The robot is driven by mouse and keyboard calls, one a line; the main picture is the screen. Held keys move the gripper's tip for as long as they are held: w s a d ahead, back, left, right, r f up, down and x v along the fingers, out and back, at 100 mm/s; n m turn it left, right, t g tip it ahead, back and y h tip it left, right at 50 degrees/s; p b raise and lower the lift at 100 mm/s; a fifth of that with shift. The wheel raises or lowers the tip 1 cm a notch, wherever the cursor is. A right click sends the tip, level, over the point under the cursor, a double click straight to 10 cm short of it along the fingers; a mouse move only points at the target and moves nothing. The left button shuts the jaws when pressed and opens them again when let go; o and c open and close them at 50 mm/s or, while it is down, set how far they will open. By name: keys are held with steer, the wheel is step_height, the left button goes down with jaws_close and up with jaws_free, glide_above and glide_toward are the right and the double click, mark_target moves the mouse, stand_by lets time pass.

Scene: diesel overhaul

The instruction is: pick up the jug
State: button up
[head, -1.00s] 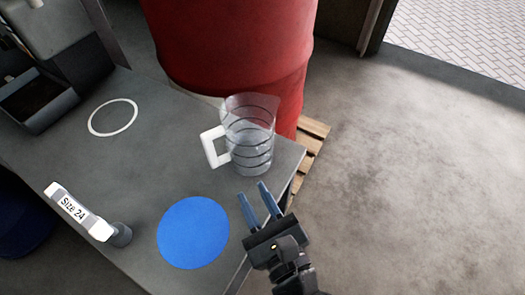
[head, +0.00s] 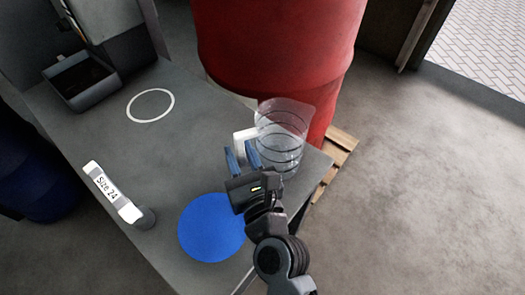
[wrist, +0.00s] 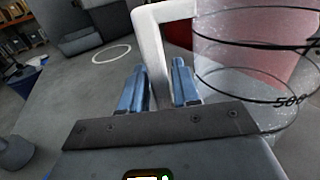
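The clear jug (head: 282,140) with dark ring markings stands upright near the right edge of the grey table. Its white handle (head: 243,137) points left, partly hidden behind my fingers in the head view. My gripper (head: 242,158) is open at the handle. In the wrist view the two blue fingers of my gripper (wrist: 160,85) are apart, with the white handle (wrist: 153,50) showing upright between them. The jug body (wrist: 240,60) is just right of the right finger. I cannot tell whether either finger touches the handle.
A red drum (head: 275,50) stands behind the table, by a wooden pallet (head: 338,155).

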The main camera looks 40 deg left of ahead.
jaws_close()
stand_by(0.4)
steer(key=shift+r, duration=0.2)
